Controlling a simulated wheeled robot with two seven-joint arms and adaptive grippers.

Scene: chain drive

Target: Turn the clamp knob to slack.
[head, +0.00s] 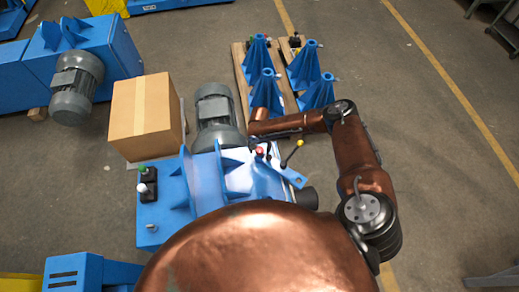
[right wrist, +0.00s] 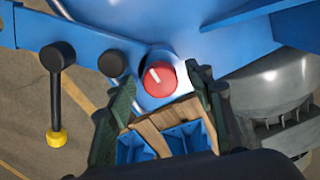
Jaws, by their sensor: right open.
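The clamp knob (right wrist: 160,79) is a round red knob with a white pointer line on the blue machine. In the right wrist view its line tilts slightly up and left. In the head view the red knob (head: 259,151) is small, beside my right gripper. My right gripper (right wrist: 166,80) is open, with its two dark fingers to the left and right of the knob. Nothing is held, and I cannot tell whether a finger touches the knob. My right gripper (head: 264,143) is partly hidden in the head view. My left gripper is not in view.
A black lever with a yellow end (right wrist: 56,138) sticks out left of the knob, and a black round knob (right wrist: 112,63) lies between them. A grey motor (head: 215,112) and a cardboard box (head: 142,108) stand close by. Blue stands (head: 302,68) sit on pallets behind.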

